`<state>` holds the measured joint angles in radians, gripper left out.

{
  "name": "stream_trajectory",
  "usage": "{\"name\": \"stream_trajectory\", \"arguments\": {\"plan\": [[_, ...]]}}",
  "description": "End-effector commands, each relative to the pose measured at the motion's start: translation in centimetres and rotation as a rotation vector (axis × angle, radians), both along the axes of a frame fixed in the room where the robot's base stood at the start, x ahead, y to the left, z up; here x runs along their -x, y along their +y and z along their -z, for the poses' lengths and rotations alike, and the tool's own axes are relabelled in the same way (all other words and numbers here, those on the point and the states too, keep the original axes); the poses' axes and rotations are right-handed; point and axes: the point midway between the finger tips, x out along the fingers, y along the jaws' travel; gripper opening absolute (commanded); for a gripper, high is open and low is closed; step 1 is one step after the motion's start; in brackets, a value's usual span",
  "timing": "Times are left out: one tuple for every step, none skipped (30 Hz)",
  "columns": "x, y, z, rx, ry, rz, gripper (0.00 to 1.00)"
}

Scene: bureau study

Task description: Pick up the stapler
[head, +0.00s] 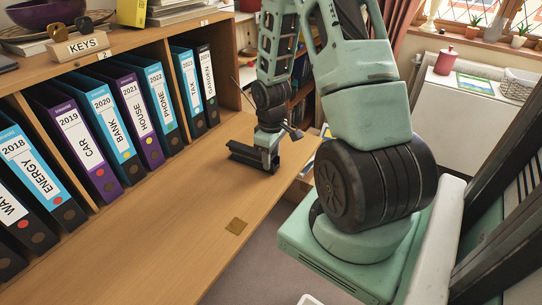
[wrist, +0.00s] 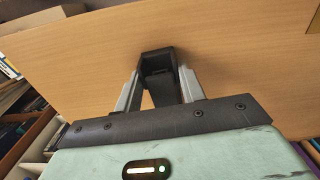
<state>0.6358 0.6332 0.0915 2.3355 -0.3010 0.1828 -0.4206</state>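My gripper (head: 254,158) is low over the right part of the desk in the head view, with its dark crossbar near the desk top. In the wrist view, the two grey fingers of my gripper (wrist: 160,82) reach away from the camera. A black piece that looks like the stapler (wrist: 157,63) sits between the fingertips, with a finger against each side. Its far end and underside are hidden, and I cannot tell whether it touches the desk. In the head view I cannot make the stapler out apart from the dark gripper.
A row of labelled binders (head: 122,115) stands in the shelf along the left. A keys sign (head: 82,46) stands on the shelf top. The desk's right edge drops to the floor.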

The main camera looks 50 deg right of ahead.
Motion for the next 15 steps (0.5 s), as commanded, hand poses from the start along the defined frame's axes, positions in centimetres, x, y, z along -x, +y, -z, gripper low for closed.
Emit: {"name": "stream_trajectory", "arguments": {"plan": [[0.0, 0.0, 0.0, 0.000, 0.000, 0.000, 0.12], [0.0, 0.0, 0.0, 0.000, 0.000, 0.000, 0.12], [0.0, 0.0, 0.0, 0.000, 0.000, 0.000, 0.12], [0.0, 0.0, 0.0, 0.000, 0.000, 0.000, 0.12], [0.0, 0.0, 0.0, 0.000, 0.000, 0.000, 0.12], [0.0, 0.0, 0.0, 0.001, -0.001, 0.000, 0.12], [0.0, 0.0, -0.1, 0.001, -0.001, 0.000, 0.12], [0.0, 0.0, -0.1, 0.001, -0.001, 0.000, 0.12], [0.0, 0.0, -0.2, 0.001, -0.001, 0.000, 0.12], [0.0, 0.0, -0.3, 0.001, -0.001, 0.000, 0.12], [0.0, 0.0, -0.4, 0.001, -0.001, 0.000, 0.12], [0.0, 0.0, -0.6, 0.001, -0.001, 0.000, 0.12], [0.0, 0.0, -0.8, 0.001, -0.001, 0.000, 0.12], [0.0, 0.0, -1.0, 0.001, -0.001, 0.000, 0.12], [0.0, 0.0, -1.2, 0.001, -0.001, 0.000, 0.12]]}}
